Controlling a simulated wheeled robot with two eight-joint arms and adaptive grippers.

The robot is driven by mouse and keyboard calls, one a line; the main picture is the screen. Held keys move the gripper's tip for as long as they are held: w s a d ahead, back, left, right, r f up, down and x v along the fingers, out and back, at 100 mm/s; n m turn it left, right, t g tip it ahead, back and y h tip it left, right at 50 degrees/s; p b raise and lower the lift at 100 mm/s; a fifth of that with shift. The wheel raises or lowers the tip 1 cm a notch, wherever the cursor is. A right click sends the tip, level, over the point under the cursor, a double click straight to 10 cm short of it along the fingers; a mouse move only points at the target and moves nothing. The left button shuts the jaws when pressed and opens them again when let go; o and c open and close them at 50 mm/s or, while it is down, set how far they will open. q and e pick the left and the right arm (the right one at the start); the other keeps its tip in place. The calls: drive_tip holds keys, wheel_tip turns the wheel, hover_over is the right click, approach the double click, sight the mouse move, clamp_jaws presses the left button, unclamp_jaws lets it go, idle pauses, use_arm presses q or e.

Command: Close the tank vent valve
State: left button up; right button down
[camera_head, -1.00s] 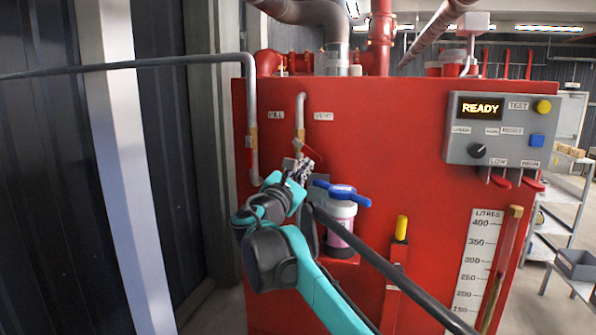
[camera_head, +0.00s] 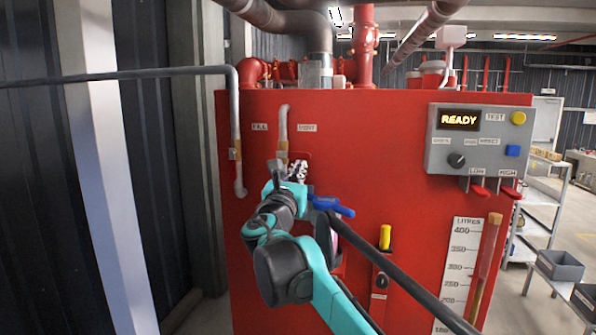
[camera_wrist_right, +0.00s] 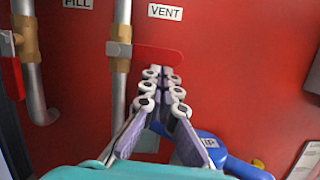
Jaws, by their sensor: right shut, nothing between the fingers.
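The tank vent valve is a brass body (camera_wrist_right: 120,50) on a grey pipe under the VENT label (camera_wrist_right: 165,12). Its red lever (camera_wrist_right: 155,57) points right, across the pipe, in the right wrist view. In the head view the brass body (camera_head: 283,147) shows just above my right gripper, and the lever is small against the red tank. My right gripper (camera_wrist_right: 160,76) is shut and empty, its fingertips at the lever's lower edge in the picture. Whether they touch it I cannot tell. It also shows in the head view (camera_head: 298,170). My left gripper is not in view.
The fill valve (camera_wrist_right: 25,40) stands left of the vent, its red lever (camera_wrist_right: 12,78) hanging down. A blue handle (camera_head: 330,205) sits below right of my gripper. The control panel (camera_head: 478,140) reads READY. A dark bar (camera_head: 400,275) crosses in front of the tank.

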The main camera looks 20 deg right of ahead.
idle(0.5)
drive_tip(key=s+a+f+b, duration=0.4)
drive_tip(key=s+a+f, duration=0.1)
drive_tip(key=s, duration=0.3)
drive_tip(key=shift+a+f, duration=0.25)
drive_tip(key=shift+f, duration=0.45)
